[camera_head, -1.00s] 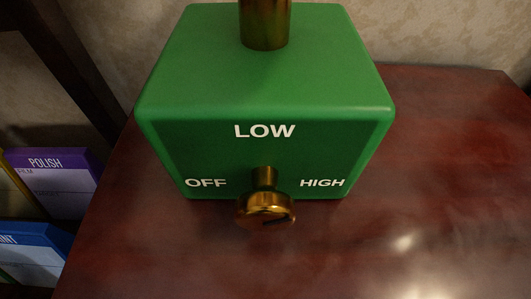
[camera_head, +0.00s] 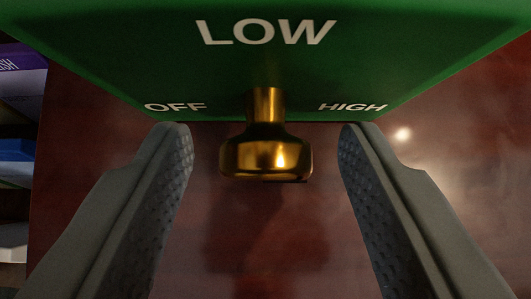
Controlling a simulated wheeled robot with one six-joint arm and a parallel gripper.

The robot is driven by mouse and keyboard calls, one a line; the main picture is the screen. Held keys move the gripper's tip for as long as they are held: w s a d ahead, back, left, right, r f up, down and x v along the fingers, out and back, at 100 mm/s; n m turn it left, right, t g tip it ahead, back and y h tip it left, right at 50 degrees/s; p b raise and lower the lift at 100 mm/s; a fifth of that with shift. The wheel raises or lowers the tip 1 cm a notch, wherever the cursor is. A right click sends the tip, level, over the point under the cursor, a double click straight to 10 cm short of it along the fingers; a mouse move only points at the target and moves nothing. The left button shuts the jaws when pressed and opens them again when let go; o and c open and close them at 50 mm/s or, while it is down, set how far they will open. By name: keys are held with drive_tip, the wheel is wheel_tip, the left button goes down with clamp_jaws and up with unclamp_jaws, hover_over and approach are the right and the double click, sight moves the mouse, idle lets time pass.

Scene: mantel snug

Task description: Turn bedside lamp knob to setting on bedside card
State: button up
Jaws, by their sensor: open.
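The bedside lamp's green base (camera_head: 265,65) fills the top of the head view. Its front face reads LOW at top middle, OFF at left and HIGH at right. The brass lamp knob (camera_head: 265,155) sticks out from the front face below LOW. Its pointer mark cannot be made out clearly; only a dark sliver shows at its lower right edge. My gripper (camera_head: 264,150) is open, with one grey finger on each side of the knob and a gap on both sides, touching nothing. The bedside card is not in view.
The lamp stands on a glossy dark red-brown wooden top (camera_head: 100,130), clear around the knob. At the left edge, beyond the top's edge, are a purple box (camera_head: 15,62) and a blue box (camera_head: 15,150), partly cut off.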

sight(271, 179)
drive_tip(key=c, duration=0.9)
drive_tip(key=shift+d+m+y, duration=0.1)
drive_tip(key=shift+m+y, duration=0.2)
drive_tip(key=shift+y, duration=0.3)
drive_tip(key=shift+c, duration=0.2)
drive_tip(key=o, duration=0.9)
drive_tip(key=shift+o, duration=0.2)
drive_tip(key=shift+s+r, duration=0.1)
drive_tip(key=v, duration=0.4)
drive_tip(key=shift+s+r, duration=0.2)
drive_tip(key=s, duration=0.4)
drive_tip(key=s+d, duration=0.1)
drive_tip(key=s, duration=0.3)
drive_tip(key=s+d, duration=0.1)
drive_tip(key=s, duration=0.3)
